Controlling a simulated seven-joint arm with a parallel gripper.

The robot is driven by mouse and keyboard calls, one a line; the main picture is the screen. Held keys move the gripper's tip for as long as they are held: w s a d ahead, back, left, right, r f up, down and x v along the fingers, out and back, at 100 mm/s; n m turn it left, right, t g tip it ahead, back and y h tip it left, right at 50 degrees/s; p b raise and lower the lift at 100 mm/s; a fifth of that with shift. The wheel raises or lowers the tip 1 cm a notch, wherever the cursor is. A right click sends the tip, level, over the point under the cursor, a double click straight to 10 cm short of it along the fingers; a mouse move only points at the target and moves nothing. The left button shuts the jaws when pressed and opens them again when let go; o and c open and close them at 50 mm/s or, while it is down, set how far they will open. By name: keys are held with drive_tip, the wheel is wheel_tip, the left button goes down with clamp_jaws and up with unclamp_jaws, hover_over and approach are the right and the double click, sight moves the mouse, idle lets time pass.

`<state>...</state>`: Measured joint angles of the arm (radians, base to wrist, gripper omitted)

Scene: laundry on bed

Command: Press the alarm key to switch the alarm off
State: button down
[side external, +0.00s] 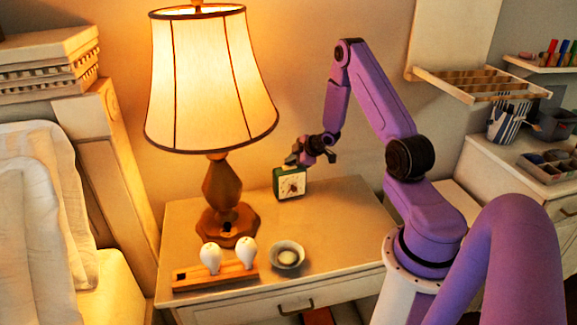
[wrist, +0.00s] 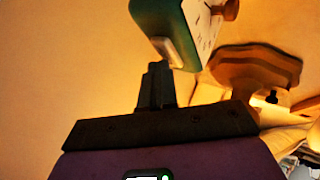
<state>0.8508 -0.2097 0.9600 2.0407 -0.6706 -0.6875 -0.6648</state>
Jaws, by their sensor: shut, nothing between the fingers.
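The alarm clock (side external: 290,183) is a small dark green box with a pale dial, standing upright near the back of the bedside table. In the wrist view the clock (wrist: 170,18) shows its green side and part of the white dial at the top. A pale bar (wrist: 177,52), which looks like the alarm key, is on the clock's near green face. My gripper (side external: 299,158) is shut and empty, just above the clock's top. In the wrist view the shut fingertips (wrist: 158,68) are very close to the pale bar; I cannot tell whether they touch it.
A lit lamp (side external: 221,195) stands left of the clock on the bedside table (side external: 340,220). A wooden holder (side external: 215,276) with two white bulbs and a small bowl (side external: 287,254) are at the table's front. The table right of the clock is clear. The wall is close behind.

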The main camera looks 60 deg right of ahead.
sight(292, 167)
idle(0.3)
drive_tip(key=shift+r, duration=0.4)
drive_tip(key=shift+r, duration=3.05)
drive_tip(key=s+a+r+n+g, duration=0.25)
drive_tip(key=s+a+n, duration=0.2)
drive_tip(key=a, duration=0.65)
drive_tip(key=s+a+r+n+g, duration=0.2)
drive_tip(key=s+a+n+g, duration=0.3)
drive_tip(key=a, duration=0.7)
drive_tip(key=s+a+r+m, duration=0.2)
drive_tip(key=s+a+r, duration=0.2)
drive_tip(key=s, duration=0.7)
drive_tip(key=s+a+r+m+g, duration=0.1)
drive_tip(key=s+a+r+m, duration=0.2)
drive_tip(key=s+a+r, duration=0.2)
drive_tip(key=s+a, duration=0.3)
drive_tip(key=s, duration=0.3)
drive_tip(key=shift+s+r+y, duration=0.15)
drive_tip(key=shift+s+y, duration=0.2)
drive_tip(key=shift+y, duration=0.05)
